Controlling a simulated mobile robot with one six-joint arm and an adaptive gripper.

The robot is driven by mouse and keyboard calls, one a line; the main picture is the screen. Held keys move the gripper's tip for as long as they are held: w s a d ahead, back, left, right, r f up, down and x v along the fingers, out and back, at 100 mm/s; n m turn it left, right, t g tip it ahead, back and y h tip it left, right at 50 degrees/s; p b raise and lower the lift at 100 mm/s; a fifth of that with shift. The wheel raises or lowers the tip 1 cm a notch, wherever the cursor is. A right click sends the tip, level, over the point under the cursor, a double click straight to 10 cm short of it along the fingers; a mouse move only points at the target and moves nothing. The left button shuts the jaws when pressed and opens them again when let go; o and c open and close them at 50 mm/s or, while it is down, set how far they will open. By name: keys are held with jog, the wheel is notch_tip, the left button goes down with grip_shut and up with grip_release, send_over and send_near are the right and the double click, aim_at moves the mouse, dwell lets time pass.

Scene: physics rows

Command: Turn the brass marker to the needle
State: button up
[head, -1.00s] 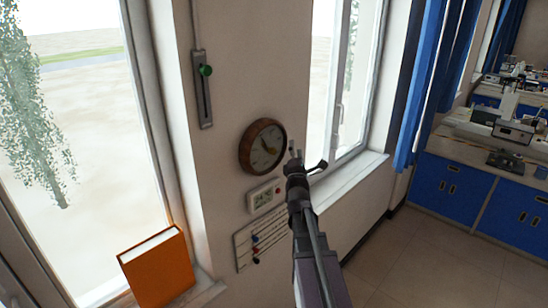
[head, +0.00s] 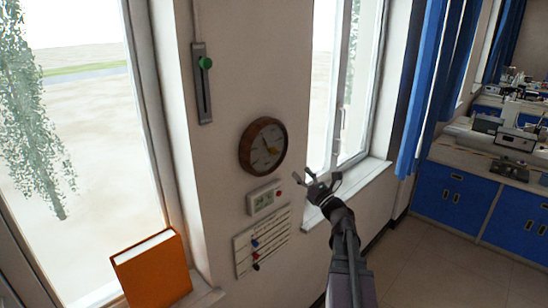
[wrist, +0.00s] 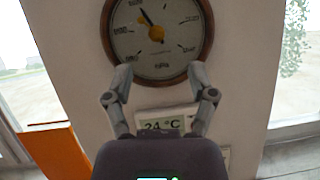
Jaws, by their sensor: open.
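The round wood-rimmed dial (head: 263,146) hangs on the wall between two windows. It fills the top of the wrist view (wrist: 190,35), where its upper edge is cut off. A dark needle (wrist: 147,17) points up and left on its pale face. The brass marker (wrist: 156,31) shows yellow near the dial's middle; its exact direction is hard to tell. In the head view the brass (head: 272,150) shows right of the middle. My gripper (head: 316,178) is open and empty, off the wall to the dial's lower right. In the wrist view its fingertips (wrist: 160,76) frame the dial's lower rim.
Below the dial are a small thermometer display (head: 263,201) and a panel with coloured sliders (head: 262,243). A green-knobbed slider (head: 204,85) is above left. An orange book (head: 153,270) stands on the left sill. Blue curtains (head: 422,90) and cabinets (head: 455,190) are at right.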

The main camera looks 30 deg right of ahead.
aim_at(275, 152)
jog(key=shift+s+a+f+n+g+y, duration=0.15)
jog(key=shift+f+n+g, duration=0.1)
jog(key=shift+f, duration=0.15)
jog(key=shift+s+d+f+n+g+y, duration=0.1)
jog(key=shift+f+n+g+y, duration=0.05)
jog(key=shift+f+n+g, duration=0.15)
jog(key=p+x, duration=0.5)
jog(key=x, duration=0.8)
jog(key=shift+w+a+r, duration=0.15)
jog(key=shift+w, duration=0.2)
jog(key=shift+c, duration=0.2)
grip_shut()
